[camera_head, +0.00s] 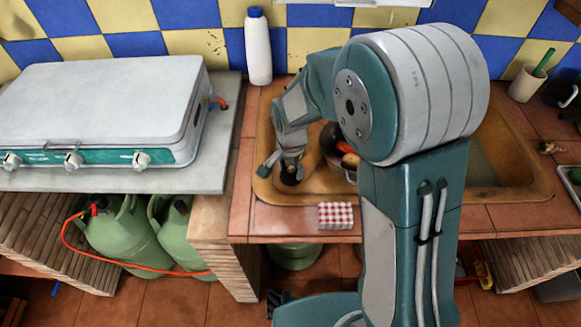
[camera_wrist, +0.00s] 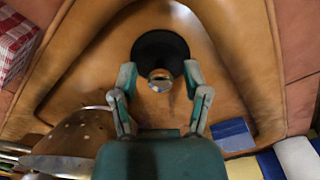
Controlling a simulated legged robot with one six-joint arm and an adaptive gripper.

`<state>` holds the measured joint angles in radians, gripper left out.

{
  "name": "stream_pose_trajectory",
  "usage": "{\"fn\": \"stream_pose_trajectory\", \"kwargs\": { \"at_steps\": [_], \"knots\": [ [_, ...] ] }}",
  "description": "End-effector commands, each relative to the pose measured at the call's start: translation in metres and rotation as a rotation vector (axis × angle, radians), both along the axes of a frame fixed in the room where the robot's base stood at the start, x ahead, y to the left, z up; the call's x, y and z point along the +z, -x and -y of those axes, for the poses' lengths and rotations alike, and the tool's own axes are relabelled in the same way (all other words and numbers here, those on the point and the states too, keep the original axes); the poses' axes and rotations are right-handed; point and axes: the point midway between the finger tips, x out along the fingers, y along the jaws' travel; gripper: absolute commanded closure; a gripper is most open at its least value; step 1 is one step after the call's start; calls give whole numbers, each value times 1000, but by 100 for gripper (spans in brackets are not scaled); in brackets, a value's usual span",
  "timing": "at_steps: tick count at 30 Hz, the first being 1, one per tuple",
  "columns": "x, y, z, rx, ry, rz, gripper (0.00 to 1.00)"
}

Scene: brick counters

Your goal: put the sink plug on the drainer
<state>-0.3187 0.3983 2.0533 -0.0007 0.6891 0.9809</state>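The sink plug (camera_wrist: 160,47) is a black disc with a small shiny metal fitting, in the upper middle of the wrist view. It shows as a dark shape at my gripper's end in the head view (camera_head: 291,176). The drainer (camera_head: 312,187) is the flat left part of the orange-brown sink unit; its surface also fills much of the wrist view (camera_wrist: 215,95). My gripper (camera_wrist: 160,78) points down over the drainer, fingers spread on either side of the plug's near edge. I cannot tell whether the fingers touch the plug or whether it rests on the drainer.
A colander (camera_wrist: 80,135) with food and utensils stands close beside my gripper. A white bottle (camera_head: 258,50) stands behind, by the tiled wall. A camping stove (camera_head: 105,110) is at left.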

Motion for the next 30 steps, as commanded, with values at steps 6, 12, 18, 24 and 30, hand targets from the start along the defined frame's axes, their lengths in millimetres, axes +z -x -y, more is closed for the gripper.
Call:
{"fn": "stream_pose_trajectory", "kwargs": {
  "at_steps": [6,12,18,24,30],
  "knots": [
    [0,0,0,0,0,0,38],
    [14,-1,0,0,-1,3,38],
    [54,-1,0,0,-1,6,38],
    [95,-1,0,0,-1,3,38],
    [118,0,0,0,0,1,38]
  ]
}}
